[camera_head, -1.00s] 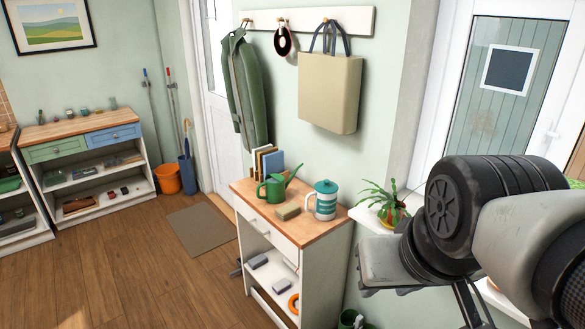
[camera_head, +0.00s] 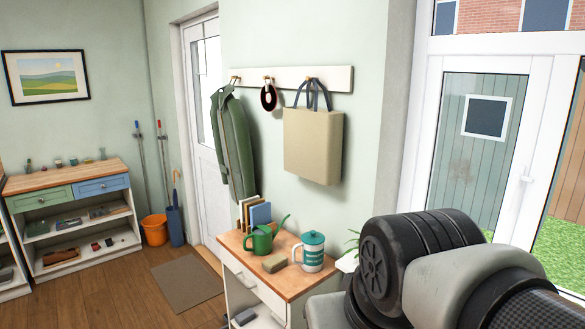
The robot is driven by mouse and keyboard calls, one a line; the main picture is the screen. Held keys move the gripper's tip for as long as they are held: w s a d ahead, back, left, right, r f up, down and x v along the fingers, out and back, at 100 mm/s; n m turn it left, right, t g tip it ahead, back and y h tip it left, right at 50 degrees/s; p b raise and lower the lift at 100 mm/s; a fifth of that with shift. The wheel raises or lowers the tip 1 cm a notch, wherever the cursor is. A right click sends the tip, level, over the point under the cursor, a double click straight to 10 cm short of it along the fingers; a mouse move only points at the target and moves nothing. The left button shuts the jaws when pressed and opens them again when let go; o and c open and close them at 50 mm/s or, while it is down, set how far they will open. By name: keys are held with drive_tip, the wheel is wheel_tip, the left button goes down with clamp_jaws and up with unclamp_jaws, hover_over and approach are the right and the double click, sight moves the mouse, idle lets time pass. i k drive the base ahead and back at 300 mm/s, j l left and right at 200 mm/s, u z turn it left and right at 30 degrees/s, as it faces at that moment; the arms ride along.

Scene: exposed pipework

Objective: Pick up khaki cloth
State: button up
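A small khaki-brown block (camera_head: 273,263), which looks like the folded khaki cloth, lies on the wooden top of the white cabinet (camera_head: 288,282). It sits between the green watering can (camera_head: 260,241) and the teal and white lidded jug (camera_head: 312,252). It is small in view, so its fabric cannot be made out. My arm fills the lower right of the picture, right of the cabinet.
Books (camera_head: 256,214) stand behind the watering can. Above hang a green coat (camera_head: 234,145), a black ring-shaped item (camera_head: 269,97) and a beige tote bag (camera_head: 313,145). A glazed door is at right. Open wooden floor and a brown mat (camera_head: 188,285) lie left of the cabinet.

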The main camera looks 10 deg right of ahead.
sight(272, 264)
drive_tip(key=i+z, duration=0.1)
drive_tip(key=z, duration=0.6)
drive_tip(key=i+j+z, duration=0.15)
drive_tip(key=j+z, duration=0.15)
drive_tip(key=i+j+z, duration=0.1)
drive_tip(key=j+z, duration=0.5)
drive_tip(key=i+j+z, duration=0.15)
drive_tip(key=j, duration=0.4)
drive_tip(key=j+z, duration=0.15)
drive_tip(key=j, duration=0.4)
drive_tip(key=j+z, duration=0.1)
drive_tip(key=j, duration=1.95)
drive_tip(key=i, duration=0.05)
